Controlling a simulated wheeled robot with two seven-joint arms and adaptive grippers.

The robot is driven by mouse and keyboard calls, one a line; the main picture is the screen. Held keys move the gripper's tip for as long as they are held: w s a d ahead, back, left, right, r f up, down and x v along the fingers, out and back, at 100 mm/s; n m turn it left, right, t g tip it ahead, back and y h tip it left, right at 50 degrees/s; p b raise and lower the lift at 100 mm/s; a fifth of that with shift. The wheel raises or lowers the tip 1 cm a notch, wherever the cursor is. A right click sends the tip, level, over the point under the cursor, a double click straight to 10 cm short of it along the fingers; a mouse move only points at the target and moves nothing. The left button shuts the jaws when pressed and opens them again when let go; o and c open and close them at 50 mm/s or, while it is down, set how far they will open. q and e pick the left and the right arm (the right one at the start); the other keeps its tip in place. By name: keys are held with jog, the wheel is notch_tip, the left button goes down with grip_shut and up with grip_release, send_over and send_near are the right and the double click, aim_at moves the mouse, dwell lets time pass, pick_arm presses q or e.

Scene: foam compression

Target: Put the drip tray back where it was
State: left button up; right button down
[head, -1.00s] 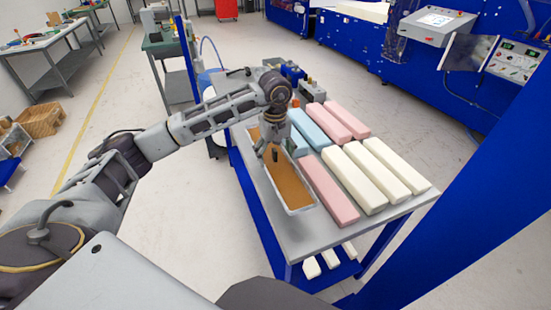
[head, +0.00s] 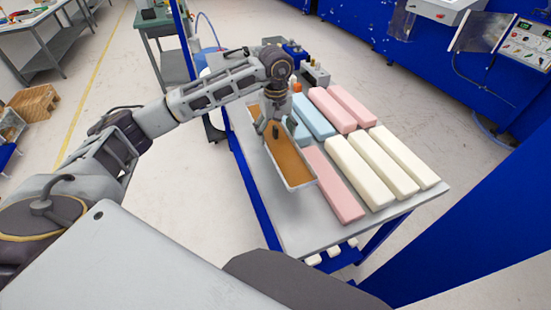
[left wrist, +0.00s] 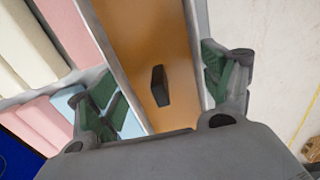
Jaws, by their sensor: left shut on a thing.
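The drip tray (head: 302,186) is a long pale trough with a brown-orange inside, at the left side of the cart top. My left gripper (head: 269,130) comes down over it from above. A small dark block (left wrist: 160,86) shows inside the tray between the fingers. The tray's near end looks slightly above the cart top; the exact gap cannot be told. My right gripper is not in view.
The grey cart top (head: 312,233) has bare room in front of the tray. A pink foam bar (head: 334,188) lies close on the tray's right, with blue (head: 316,118), pink and cream bars (head: 386,165) beyond. Small bottles and fittings stand at the far end.

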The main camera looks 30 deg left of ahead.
aim_at(275, 145)
pick_arm(q)
notch_tip(275, 145, down, 6)
jog(key=shift+r+p, duration=0.25)
jog(key=shift+p, duration=0.15)
jog(key=shift+f, duration=0.4)
jog(key=shift+f+p, duration=0.35)
jog(key=shift+f, duration=1.5)
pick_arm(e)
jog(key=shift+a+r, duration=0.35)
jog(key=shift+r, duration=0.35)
